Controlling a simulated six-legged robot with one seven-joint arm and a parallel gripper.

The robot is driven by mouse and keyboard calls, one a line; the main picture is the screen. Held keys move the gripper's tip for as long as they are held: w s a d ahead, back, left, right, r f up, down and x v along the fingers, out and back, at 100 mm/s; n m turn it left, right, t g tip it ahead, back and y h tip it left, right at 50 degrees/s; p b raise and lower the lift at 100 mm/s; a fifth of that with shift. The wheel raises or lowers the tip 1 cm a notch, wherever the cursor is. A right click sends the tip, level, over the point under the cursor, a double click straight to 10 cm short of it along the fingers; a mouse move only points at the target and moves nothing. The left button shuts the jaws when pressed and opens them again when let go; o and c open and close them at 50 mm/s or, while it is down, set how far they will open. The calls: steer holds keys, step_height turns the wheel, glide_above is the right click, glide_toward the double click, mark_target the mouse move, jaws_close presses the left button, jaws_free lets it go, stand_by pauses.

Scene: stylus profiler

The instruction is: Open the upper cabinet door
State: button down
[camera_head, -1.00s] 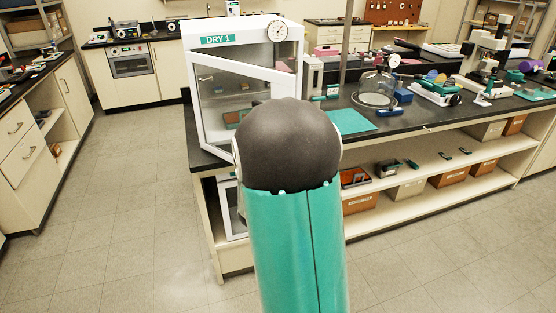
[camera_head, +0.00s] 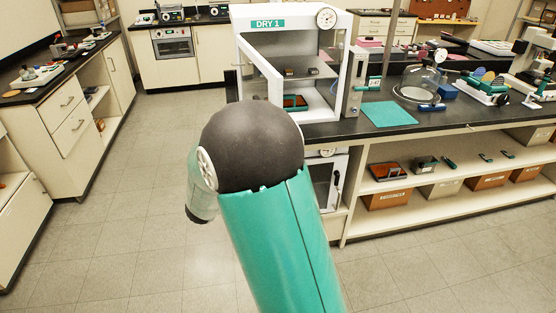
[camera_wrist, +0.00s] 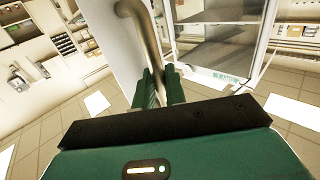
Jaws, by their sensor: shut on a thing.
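The upper cabinet, labelled DRY 1 (camera_head: 300,22), is a white box with a round dial, standing on the dark bench in the head view. Its white-framed door (camera_head: 262,62) is swung open, hinged at the left and standing out toward me. A shelf and an orange-and-green tray (camera_head: 294,102) show inside. In the wrist view, my gripper (camera_wrist: 162,82) is shut on the curved metal door handle (camera_wrist: 151,40), beside a white door panel (camera_wrist: 122,48). The cabinet's shelved interior (camera_wrist: 215,32) shows to the right.
A lower white cabinet (camera_head: 338,176) sits under the bench, partly behind my arm. A teal mat (camera_head: 389,114) and a glass bell jar (camera_head: 418,82) are on the bench to the right. Open floor (camera_head: 125,215) lies to the left, before a side counter with drawers (camera_head: 76,125).

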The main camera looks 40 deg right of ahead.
steer(key=shift+w+a, duration=0.4)
steer(key=shift+a, duration=0.3)
steer(key=shift+w+a, duration=0.35)
steer(key=shift+a, duration=0.35)
steer(key=shift+w+a, duration=0.4)
steer(key=shift+a, duration=0.3)
steer(key=c, duration=1.5)
jaws_free()
steer(key=shift+d, duration=0.1)
steer(key=shift+c, duration=0.2)
steer(key=v, duration=1.4)
steer(key=shift+s, duration=0.15)
steer(key=shift+d+r, duration=0.1)
